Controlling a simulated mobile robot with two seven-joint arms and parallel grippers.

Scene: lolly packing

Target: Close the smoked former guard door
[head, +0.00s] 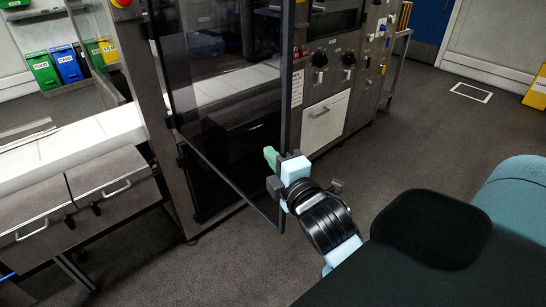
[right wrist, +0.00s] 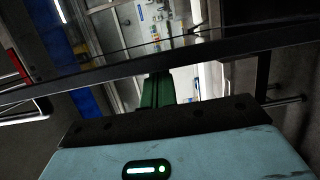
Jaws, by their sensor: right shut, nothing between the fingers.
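The smoked former guard door (head: 226,95) is a dark see-through panel in a dark frame. It stands swung out from the machine, ajar, with its free edge toward me. My right gripper (head: 271,157) is shut and empty at the door's free vertical edge, low down; I cannot tell whether it touches. In the right wrist view the green fingers (right wrist: 157,92) lie together, close to a dark frame bar (right wrist: 110,75) that crosses the picture. My left gripper is not in view.
The machine front has black knobs (head: 320,59) and a white panel with a handle (head: 325,122). A white conveyor (head: 70,143) runs at the left above metal drawers (head: 110,185). Grey floor (head: 440,130) is open at the right. A yellow sign (head: 537,90) stands at the far right.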

